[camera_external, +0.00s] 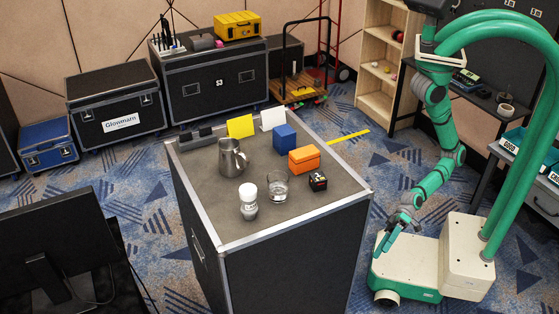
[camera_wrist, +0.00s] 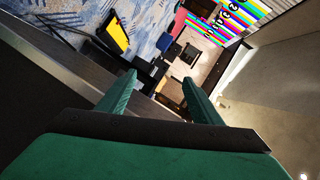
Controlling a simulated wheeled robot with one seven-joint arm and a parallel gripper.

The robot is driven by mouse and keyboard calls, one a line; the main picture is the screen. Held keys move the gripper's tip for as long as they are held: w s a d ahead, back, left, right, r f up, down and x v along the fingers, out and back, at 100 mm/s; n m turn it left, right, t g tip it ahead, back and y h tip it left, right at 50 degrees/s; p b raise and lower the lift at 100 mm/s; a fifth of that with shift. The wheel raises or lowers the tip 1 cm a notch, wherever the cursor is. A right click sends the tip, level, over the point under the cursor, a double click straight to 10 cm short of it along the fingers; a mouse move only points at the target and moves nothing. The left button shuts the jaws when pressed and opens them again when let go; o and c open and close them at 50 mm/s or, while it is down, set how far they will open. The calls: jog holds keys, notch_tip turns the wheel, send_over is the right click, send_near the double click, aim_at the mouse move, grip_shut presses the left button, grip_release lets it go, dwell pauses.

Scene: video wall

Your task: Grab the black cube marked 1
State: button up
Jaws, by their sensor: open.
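A small black cube (camera_external: 317,182) with a white mark, too small to read, sits near the right edge of the grey case top (camera_external: 235,218), in front of an orange block (camera_external: 304,158). I cannot make out the cube in the wrist view.
The top also holds a blue block (camera_external: 285,137), a metal pitcher (camera_external: 231,158), a glass (camera_external: 277,186), a white-capped shaker (camera_external: 248,200), and yellow (camera_external: 240,127) and white (camera_external: 272,117) cards. Its front right corner is bare. A monitor (camera_external: 60,255) stands at the left.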

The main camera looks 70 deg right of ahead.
jog(key=s+a+r+n+g+y, duration=0.25)
jog(key=a+r+n, duration=0.45)
jog(key=a, duration=0.6)
jog(key=w+a+r+n+t+y, duration=0.1)
jog(key=w+a+r+n+t, duration=0.15)
jog(key=w+r, duration=0.65)
jog(key=w+a+r+n+t, duration=0.1)
jog(key=w+a+r+t, duration=0.15)
jog(key=r, duration=1.15)
jog(key=w+a+r+n+t+y, duration=0.1)
jog(key=w+a+r+n+t, duration=0.3)
jog(key=r, duration=0.8)
jog(key=m+h, duration=0.8)
jog(key=h, duration=0.3)
send_near(312, 180)
jog(key=shift+w+a+f+g, duration=0.3)
jog(key=shift+w+g, duration=0.15)
jog(key=shift+w, duration=0.1)
jog(key=x, duration=1)
jog(key=shift+w+r, duration=0.1)
jog(key=shift+w, duration=0.3)
jog(key=c, duration=1.2)
